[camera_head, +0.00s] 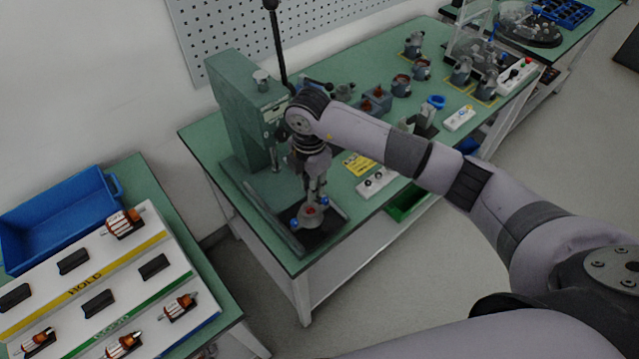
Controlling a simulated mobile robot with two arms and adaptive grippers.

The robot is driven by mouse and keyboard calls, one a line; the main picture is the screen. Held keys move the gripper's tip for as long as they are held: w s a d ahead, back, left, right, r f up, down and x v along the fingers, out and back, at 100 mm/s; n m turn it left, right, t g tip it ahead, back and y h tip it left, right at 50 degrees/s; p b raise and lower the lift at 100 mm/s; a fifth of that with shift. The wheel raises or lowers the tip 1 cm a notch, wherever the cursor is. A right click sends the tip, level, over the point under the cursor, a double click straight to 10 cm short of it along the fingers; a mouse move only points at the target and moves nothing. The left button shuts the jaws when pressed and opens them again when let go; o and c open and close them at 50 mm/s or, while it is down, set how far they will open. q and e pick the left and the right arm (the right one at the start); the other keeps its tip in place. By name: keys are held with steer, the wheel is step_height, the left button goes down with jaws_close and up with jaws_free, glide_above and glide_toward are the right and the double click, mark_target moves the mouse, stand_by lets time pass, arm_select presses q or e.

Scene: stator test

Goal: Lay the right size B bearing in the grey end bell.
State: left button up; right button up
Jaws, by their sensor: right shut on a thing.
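My right gripper (314,196) reaches down over a fixture at the front left corner of the green bench. It is shut, with its fingertips just above the grey end bell (311,219). The end bell sits on a dark base plate between blue-topped clamps (294,224). What the fingers hold is too small and hidden to see clearly; it is taken as the bearing. Whether it touches the end bell I cannot tell. A white block with small round parts (376,183) lies to the right, beside a yellow label (359,164). My left gripper is not in view.
A green press (237,112) with a long lever stands just behind the fixture. Several motor parts (401,85) stand farther back on the bench. At the left, a rack marked HOLD (85,287) carries copper rotors beside a blue bin (58,215).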

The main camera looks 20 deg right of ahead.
step_height(320, 180, down, 3)
steer(key=shift+w+a+f+b, duration=0.1)
steer(key=shift+a+b, duration=0.05)
steer(key=shift+b, duration=1.05)
steer(key=shift+a+f+b, duration=0.1)
steer(key=shift+f+b, duration=0.4)
steer(key=shift+f, duration=0.4)
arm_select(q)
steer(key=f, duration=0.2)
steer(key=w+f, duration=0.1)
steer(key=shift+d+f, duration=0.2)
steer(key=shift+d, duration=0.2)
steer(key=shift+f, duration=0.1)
arm_select(e)
steer(key=shift+f, duration=0.1)
arm_select(q)
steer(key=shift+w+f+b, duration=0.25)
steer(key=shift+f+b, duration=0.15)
steer(key=shift+b, duration=0.25)
arm_select(e)
steer(key=shift+f, duration=0.6)
